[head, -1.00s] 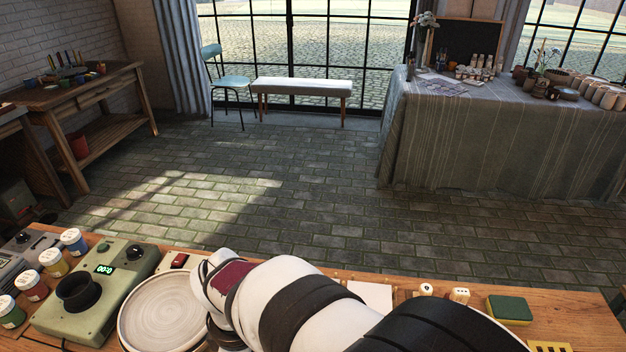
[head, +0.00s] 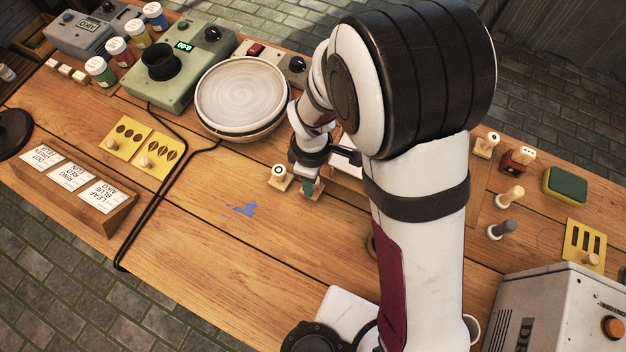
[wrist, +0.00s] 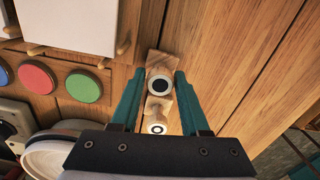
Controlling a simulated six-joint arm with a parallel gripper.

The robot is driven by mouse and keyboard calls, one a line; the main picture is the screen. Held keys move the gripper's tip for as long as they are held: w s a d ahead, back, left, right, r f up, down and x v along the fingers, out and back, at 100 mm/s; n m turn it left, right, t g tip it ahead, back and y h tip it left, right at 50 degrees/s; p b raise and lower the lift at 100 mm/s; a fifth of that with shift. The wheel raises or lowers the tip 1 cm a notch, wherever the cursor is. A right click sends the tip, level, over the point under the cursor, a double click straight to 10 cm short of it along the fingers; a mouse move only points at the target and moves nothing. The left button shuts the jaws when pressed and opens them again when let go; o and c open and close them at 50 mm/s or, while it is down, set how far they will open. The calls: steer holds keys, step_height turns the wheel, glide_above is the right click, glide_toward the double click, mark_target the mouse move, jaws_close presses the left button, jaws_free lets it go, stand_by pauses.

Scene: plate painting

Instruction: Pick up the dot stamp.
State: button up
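In the wrist view the dot stamp (wrist: 159,85), with a filled black dot on its pale round top, stands between the two teal fingers of my gripper (wrist: 161,78). The fingers are close on either side of it; whether they press on it I cannot tell. Just behind it, nearer the palm, is a stamp with a ring on top (wrist: 157,128). In the head view my gripper (head: 311,186) is low over the bench, and the ring stamp (head: 278,177) stands just left of it. The dot stamp is mostly hidden there by my gripper.
A plate on a wheel (head: 240,95) stands behind and left of my gripper. More stamps (head: 487,145) and a green sponge (head: 566,186) are at the right. Coloured round pads (wrist: 83,88) lie left of the fingers. The bench in front, around a blue smear (head: 241,209), is mostly clear.

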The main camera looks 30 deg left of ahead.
jaws_close()
steer(key=shift+r, duration=0.15)
